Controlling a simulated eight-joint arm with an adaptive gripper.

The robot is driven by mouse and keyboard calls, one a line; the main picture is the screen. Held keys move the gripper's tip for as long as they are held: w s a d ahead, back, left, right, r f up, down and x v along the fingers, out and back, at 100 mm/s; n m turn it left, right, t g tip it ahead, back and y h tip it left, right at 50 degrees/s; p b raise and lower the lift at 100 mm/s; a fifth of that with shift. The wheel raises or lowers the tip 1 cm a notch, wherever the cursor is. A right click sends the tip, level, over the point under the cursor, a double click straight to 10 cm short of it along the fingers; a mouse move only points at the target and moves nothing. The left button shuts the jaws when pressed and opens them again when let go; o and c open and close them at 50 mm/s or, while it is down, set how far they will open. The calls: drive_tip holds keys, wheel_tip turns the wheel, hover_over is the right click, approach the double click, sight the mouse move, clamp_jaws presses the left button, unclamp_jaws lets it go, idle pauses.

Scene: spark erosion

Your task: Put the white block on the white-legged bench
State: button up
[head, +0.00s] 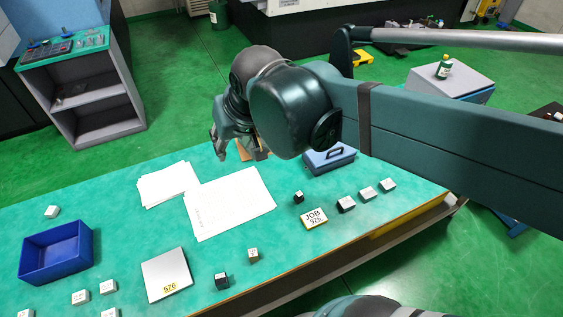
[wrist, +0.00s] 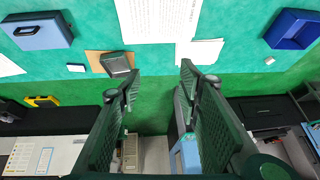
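My gripper (head: 238,152) is above the far edge of the green-topped bench (head: 125,225). In the wrist view my gripper (wrist: 158,85) has its two fingers wide apart with nothing between them. Several small white blocks lie on this bench: one behind the blue bin (head: 51,212), others at the front left (head: 107,287) and the right (head: 387,185). I cannot tell which one the task means. In the wrist view one white block (wrist: 269,60) lies near the bin and another (wrist: 76,68) near the toolbox. I cannot make out white legs on any bench.
A blue bin (head: 26,264), white papers (head: 230,205), a square plate (head: 168,266), a JOB sign (head: 314,219) and a blue toolbox (head: 340,160) are on the bench. Dark blocks (head: 222,281) lie near the front. A grey shelf unit (head: 98,115) stands beyond on open green floor.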

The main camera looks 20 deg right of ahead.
drive_tip(key=s+d+f+t+h, duration=0.1)
drive_tip(key=s+d+f, duration=0.3)
drive_tip(key=s+d, duration=0.4)
drive_tip(key=shift+d+t, duration=0.3)
drive_tip(key=shift+d, duration=0.45)
